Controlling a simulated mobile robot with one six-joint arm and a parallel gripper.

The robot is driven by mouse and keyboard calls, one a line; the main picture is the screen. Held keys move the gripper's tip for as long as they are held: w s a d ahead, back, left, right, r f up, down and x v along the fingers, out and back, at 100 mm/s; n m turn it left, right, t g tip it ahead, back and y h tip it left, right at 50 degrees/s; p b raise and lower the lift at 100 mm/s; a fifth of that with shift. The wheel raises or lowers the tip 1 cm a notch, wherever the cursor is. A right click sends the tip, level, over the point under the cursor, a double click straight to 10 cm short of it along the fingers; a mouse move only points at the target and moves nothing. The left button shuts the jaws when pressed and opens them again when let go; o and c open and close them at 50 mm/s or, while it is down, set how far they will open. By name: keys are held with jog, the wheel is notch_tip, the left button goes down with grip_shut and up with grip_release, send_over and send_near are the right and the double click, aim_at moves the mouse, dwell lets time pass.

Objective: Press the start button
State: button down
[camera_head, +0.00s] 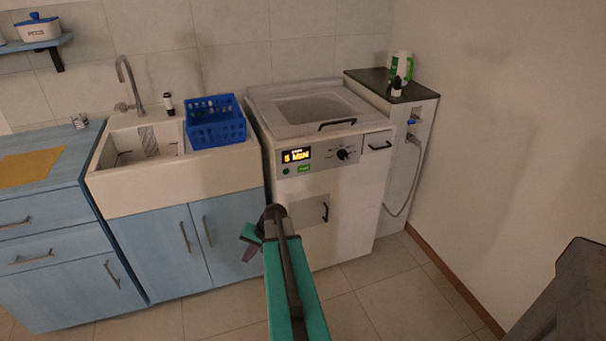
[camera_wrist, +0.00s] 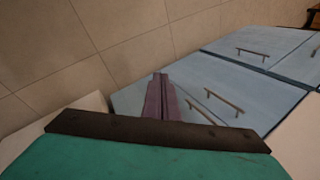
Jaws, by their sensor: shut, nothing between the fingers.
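The start button is most likely the green one (camera_head: 304,169) on the front panel of the white washing machine (camera_head: 340,205), under a lit display (camera_head: 297,155) with yellow text that seems to read "5 MIN". A small round green spot (camera_head: 286,171) is left of it, and a dark knob (camera_head: 343,154) is to the right. My gripper (camera_head: 249,252) is low in front of the blue cabinet beside the machine, below and left of the panel and apart from it. In the wrist view its purple fingers (camera_wrist: 158,98) are closed together and empty. The button is not in the wrist view.
A white sink (camera_head: 180,180) on blue cabinets (camera_head: 183,247) stands left of the machine, with a blue basket (camera_head: 215,122) on its edge. A narrow cabinet with a dark top (camera_head: 375,86) stands right. The tiled floor (camera_head: 400,300) ahead is clear.

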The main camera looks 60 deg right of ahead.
aim_at(304, 168)
jog(key=s+d+r+m+t+h+b, duration=0.1)
jog(key=s+d+r+m, duration=0.1)
jog(key=d+r, duration=0.4)
jog(key=s+d+r+m+t+h+b, duration=0.1)
jog(key=s+d+r, duration=0.4)
jog(key=d, duration=0.8)
jog(key=s+d+r+m+t+h+b, duration=0.1)
jog(key=s+d+r+m+t+h, duration=0.1)
jog(key=s+d+r, duration=0.2)
jog(key=d+r, duration=0.3)
jog(key=d, duration=0.3)
jog(key=shift+d+m+t+h, duration=0.3)
jog(key=shift+d+m+h, duration=0.05)
jog(key=shift+m+h, duration=0.05)
jog(key=shift+r, duration=0.1)
jog(key=shift+w+d, duration=0.85)
jog(key=shift+w, duration=0.35)
jog(key=shift+w+d, duration=0.9)
jog(key=shift+w, duration=0.25)
jog(key=shift+w+d, duration=0.85)
jog(key=shift+w, duration=0.35)
jog(key=shift+w+d, duration=0.45)
jog(key=shift+w, duration=0.15)
jog(key=shift+s+a, duration=0.15)
jog(key=shift+s, duration=0.05)
jog(key=shift+s+a, duration=0.35)
jog(key=shift+s, duration=0.1)
